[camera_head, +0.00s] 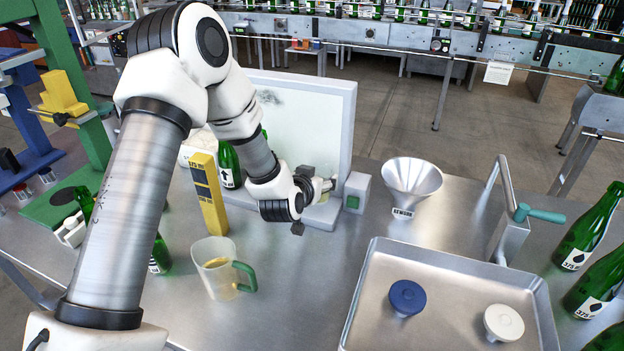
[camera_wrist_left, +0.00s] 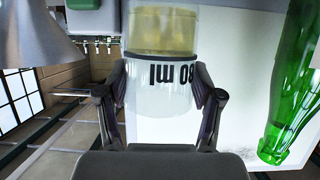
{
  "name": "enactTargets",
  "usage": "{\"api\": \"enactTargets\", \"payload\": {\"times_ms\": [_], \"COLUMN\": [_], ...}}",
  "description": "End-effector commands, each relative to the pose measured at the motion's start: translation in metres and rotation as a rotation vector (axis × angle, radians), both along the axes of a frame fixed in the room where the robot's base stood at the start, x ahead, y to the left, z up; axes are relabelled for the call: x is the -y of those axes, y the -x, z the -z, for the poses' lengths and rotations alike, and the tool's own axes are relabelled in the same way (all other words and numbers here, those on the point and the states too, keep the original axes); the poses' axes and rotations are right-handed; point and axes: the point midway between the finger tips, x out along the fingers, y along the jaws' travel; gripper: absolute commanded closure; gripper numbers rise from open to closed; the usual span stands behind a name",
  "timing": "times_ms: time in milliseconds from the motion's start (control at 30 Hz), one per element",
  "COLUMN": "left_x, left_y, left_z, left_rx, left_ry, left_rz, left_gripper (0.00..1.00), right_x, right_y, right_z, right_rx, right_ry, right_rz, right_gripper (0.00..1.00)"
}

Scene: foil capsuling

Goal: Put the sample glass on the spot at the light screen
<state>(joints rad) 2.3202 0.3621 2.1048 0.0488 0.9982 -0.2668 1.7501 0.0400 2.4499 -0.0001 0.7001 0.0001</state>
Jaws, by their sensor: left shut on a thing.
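The sample glass (camera_wrist_left: 165,72), clear with "80 ml" lettering and pale yellow liquid, is between the two fingers of my left gripper (camera_wrist_left: 165,98). In the left wrist view it appears upside down, and the fingers press on its sides. In the head view my left gripper (camera_head: 318,186) is low in front of the white light screen (camera_head: 315,112), near its right end, and the glass is mostly hidden there. The screen also fills the background of the wrist view (camera_wrist_left: 245,60). The spot is hidden, and I cannot tell whether the glass touches the base. My right gripper is out of view.
A grey box with a green button (camera_head: 356,192) and a funnel (camera_head: 411,182) stand right of the screen. A jug (camera_head: 216,268) and a yellow block (camera_head: 208,195) stand left. A tray (camera_head: 450,260) with two round pieces lies front right. Green bottles (camera_head: 590,228) stand far right.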

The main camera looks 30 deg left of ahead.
Motion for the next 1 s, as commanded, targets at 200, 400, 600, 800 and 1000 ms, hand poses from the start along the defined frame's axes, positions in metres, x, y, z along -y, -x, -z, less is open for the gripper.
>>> {"api": "enactTargets", "payload": {"times_ms": [200,400,600,800,1000], "left_x": [-0.021,-0.021,-0.021,-0.02,-0.02], "left_y": [-0.004,-0.004,-0.004,-0.004,-0.004], "left_z": [0.009,0.036,0.037,0.041,0.04], "left_rx": [-0.004,-0.001,0.001,0.0,0.0], "left_ry": [-0.002,-0.001,0.0,0.0,0.0], "left_rz": [0.001,0.002,0.001,0.001,0.001], "left_gripper": [0.81,0.81,0.81,0.16,0.09], "right_x": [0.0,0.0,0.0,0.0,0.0], "right_y": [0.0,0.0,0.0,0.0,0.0], "right_z": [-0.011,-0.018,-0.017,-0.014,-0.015], "right_rx": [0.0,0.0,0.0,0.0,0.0], "right_ry": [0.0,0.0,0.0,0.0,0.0], "right_rz": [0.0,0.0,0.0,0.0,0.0], "right_gripper": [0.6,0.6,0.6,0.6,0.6]}}
